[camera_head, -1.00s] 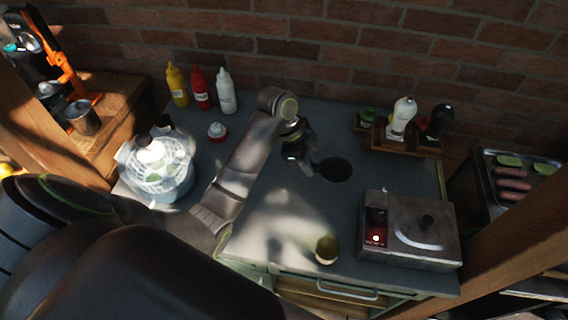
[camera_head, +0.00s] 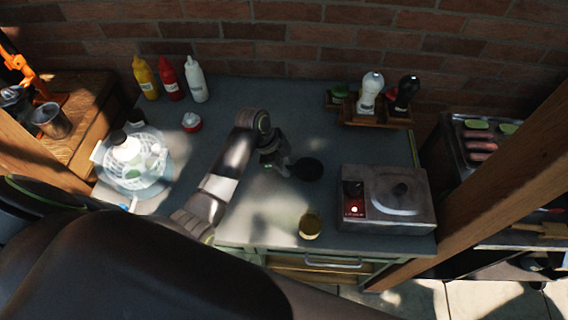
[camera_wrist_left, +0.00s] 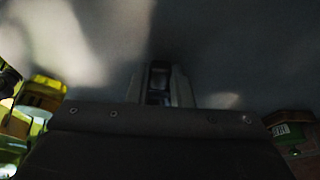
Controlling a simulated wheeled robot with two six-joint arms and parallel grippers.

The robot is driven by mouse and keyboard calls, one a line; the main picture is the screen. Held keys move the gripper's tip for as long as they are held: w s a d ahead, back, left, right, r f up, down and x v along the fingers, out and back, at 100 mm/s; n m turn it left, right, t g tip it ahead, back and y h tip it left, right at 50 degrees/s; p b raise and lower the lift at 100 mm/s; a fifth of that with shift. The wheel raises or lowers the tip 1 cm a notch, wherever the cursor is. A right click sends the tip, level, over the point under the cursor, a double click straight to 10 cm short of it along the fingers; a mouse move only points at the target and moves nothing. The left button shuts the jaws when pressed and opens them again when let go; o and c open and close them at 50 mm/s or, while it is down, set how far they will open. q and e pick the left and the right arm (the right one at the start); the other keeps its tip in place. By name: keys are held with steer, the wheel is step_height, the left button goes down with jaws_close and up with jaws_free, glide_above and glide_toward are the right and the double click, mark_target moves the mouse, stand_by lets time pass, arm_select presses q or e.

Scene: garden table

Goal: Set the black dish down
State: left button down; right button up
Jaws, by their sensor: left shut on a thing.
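The black dish (camera_head: 308,169) is a small dark round shape near the middle of the grey table (camera_head: 265,205). My left gripper (camera_head: 286,166) reaches it from the left and is shut at its near-left edge, holding it. The dish looks level and at or very close to the tabletop; I cannot tell whether it touches. In the left wrist view the gripper's fingers (camera_wrist_left: 159,82) show against the grey surface, and the dish cannot be made out there. My right gripper is not in view.
A grey appliance (camera_head: 410,217) stands right of the dish, and a small yellowish cup (camera_head: 310,226) sits near the front edge. Sauce bottles (camera_head: 171,78) and a clear bowl (camera_head: 135,178) are at left.

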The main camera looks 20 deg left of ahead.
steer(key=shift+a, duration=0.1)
arm_select(q)
steer(key=c, duration=1.3)
jaws_free()
steer(key=shift+f, duration=0.1)
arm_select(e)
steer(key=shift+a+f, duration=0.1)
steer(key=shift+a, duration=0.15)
arm_select(q)
steer(key=shift+r, duration=0.2)
steer(key=shift+a+r, duration=0.2)
steer(key=shift+r, duration=0.05)
steer(key=b+v, duration=0.3)
steer(key=v, duration=0.8)
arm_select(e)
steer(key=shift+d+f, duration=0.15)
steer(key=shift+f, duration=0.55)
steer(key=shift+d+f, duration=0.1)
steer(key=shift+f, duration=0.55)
arm_select(q)
steer(key=shift+s+a+r, duration=0.1)
